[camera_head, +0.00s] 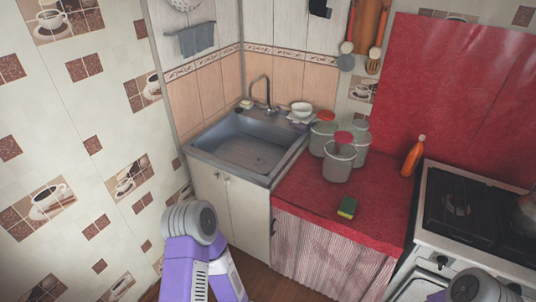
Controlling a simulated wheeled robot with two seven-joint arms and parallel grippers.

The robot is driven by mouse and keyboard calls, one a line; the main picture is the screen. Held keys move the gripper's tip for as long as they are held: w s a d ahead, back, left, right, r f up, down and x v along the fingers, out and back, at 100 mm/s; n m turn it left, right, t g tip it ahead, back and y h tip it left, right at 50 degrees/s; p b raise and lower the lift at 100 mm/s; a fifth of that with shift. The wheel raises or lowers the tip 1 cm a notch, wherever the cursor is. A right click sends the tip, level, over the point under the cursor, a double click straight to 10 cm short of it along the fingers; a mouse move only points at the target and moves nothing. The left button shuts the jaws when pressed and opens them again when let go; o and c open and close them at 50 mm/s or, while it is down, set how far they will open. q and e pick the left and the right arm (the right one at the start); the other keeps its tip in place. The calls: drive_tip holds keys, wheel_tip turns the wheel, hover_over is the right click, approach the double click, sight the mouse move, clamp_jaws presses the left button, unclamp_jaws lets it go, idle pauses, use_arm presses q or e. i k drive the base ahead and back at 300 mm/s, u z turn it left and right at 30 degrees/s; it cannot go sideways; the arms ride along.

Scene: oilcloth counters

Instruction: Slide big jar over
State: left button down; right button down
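Three translucent jars stand close together on the red counter (305,196), right of the sink. The front jar (338,166) has a red lid and looks largest, perhaps because it is nearest. Behind it to the left is another red-lidded jar (319,138). Behind it to the right is a jar with a grey-blue lid (361,145). The front jar partly covers both. All three are upright. Parts of my arms show at the bottom edge, left of centre and at the right corner. Neither gripper is in view, and nothing of mine touches the jars.
A green and yellow sponge (347,207) lies in front of the jars. An orange bottle (413,157) stands to the right, beside the stove (440,245). The sink (250,143) and a white bowl (301,109) are to the left. The counter's front left is clear.

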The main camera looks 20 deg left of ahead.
sight(338, 159)
drive_tip(key=u, duration=1.25)
drive_tip(key=i, duration=1.05)
drive_tip(key=z, duration=1)
drive_tip(key=i, duration=0.7)
drive_tip(key=z, duration=0.65)
